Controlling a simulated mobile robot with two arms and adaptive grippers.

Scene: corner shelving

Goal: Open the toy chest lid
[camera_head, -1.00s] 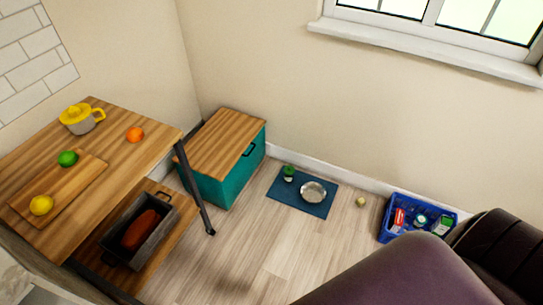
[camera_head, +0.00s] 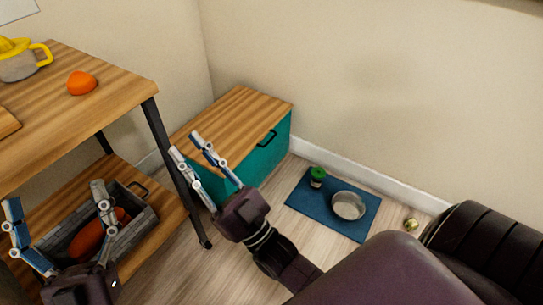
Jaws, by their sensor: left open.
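The toy chest has teal sides (camera_head: 266,160) and a wood-topped lid (camera_head: 240,112). It stands against the wall in the middle, with its lid down.
A wooden shelf unit (camera_head: 110,88) stands left of the chest, its dark leg (camera_head: 178,175) close by. It bears an orange fruit (camera_head: 82,83), a juicer (camera_head: 20,65) and a grey bin (camera_head: 140,215). A blue mat (camera_head: 305,203) with a metal bowl (camera_head: 348,205) lies right.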

